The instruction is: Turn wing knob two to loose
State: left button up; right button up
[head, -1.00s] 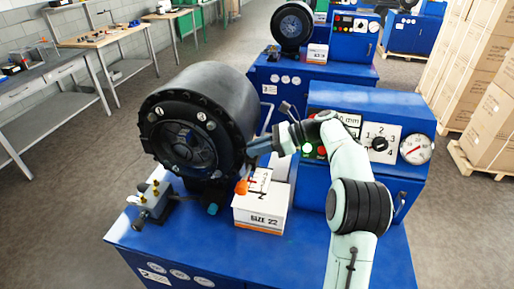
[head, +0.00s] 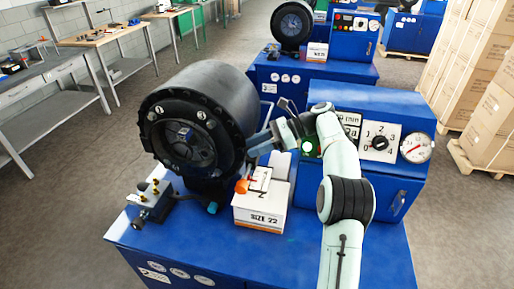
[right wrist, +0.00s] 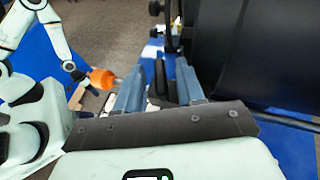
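The black crimper drum (head: 215,92) stands on the blue bench, its round face turned to the front left. A pale disc marked 2 (head: 201,115) is at the upper right of that face, with disc 1 (head: 159,110) to its left. I cannot make out the shape of wing knob two. My right gripper (head: 257,145) is at the drum's right side. In the right wrist view its fingers (right wrist: 158,88) are apart, with dark narrow parts between or behind them; I see no grip on anything.
An orange-ended part (head: 241,186) sits by the white SIZE 22 box (head: 260,215), below the gripper. A blue control panel (head: 385,101) with a dial and gauge stands right of it. A small fixture with brass pins (head: 150,200) is at the bench's front left.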

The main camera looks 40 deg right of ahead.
jog(key=shift+m+t, duration=0.3)
